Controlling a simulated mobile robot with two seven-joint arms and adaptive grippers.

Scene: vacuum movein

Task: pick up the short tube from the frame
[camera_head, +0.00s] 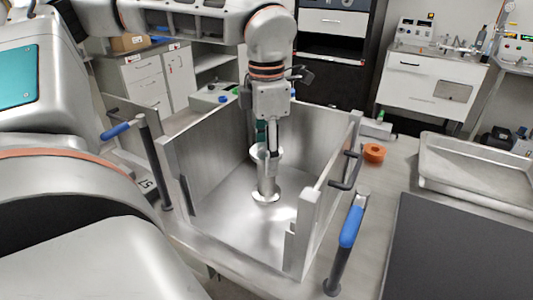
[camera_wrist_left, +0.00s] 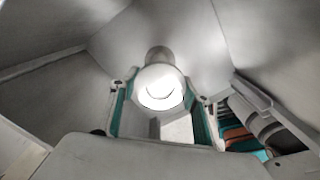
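The short tube (camera_head: 267,182) is a shiny metal cylinder with flanged ends. My left gripper (camera_head: 268,146) points down into the frame at the tube's upper end. In the left wrist view the tube (camera_wrist_left: 160,82) appears between the two spread teal-lined fingers (camera_wrist_left: 160,100), with gaps on both sides. The left gripper is open and not closed on the tube. Part of the tube's upper end is hidden by the fingers in the head view. My right gripper is not in view.
A metal tray (camera_head: 470,168) and a dark panel (camera_head: 455,250) lie further right.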

